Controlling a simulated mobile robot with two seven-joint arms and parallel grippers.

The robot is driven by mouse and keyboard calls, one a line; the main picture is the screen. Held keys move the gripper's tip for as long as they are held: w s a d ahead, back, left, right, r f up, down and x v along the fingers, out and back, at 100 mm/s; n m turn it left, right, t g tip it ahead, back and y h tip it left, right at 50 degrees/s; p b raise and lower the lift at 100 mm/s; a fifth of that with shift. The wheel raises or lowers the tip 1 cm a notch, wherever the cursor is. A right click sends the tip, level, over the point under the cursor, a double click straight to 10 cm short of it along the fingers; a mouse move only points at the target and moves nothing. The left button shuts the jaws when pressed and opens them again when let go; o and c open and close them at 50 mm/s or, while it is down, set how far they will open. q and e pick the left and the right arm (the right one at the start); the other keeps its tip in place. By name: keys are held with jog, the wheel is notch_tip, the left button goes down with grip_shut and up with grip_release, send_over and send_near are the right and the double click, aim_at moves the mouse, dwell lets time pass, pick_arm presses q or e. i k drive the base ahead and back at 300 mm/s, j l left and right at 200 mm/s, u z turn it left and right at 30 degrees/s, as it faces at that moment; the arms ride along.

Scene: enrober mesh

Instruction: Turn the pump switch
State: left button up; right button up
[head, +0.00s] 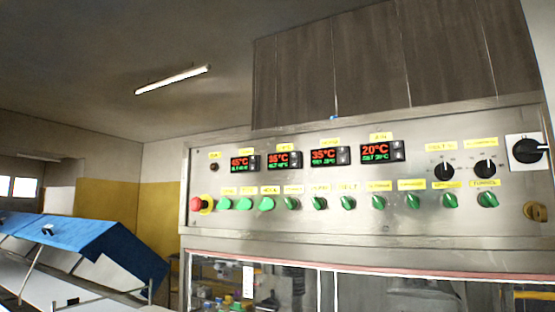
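A steel control panel (350,222) fills the middle and right of the head view. A row of several green controls runs along it, each under a yellow label. The three at the left look like flat buttons, and the others are turn knobs. The labels are small and blurred, so I cannot tell for certain which knob is the pump switch. One green knob (319,203) sits left of the knob (348,202) whose label seems to read BELT. Neither of my grippers is in view.
A red emergency stop (196,203) is at the panel's left end. Four-digit-style red displays, including one reading 20°C (375,152), sit above the knobs. Black dials (485,168) and a large black rotary switch (526,150) are at right. A blue-covered machine (95,240) stands left.

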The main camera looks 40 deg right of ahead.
aim_at(318, 204)
jog(key=z, duration=1.75)
jog(key=k, duration=0.05)
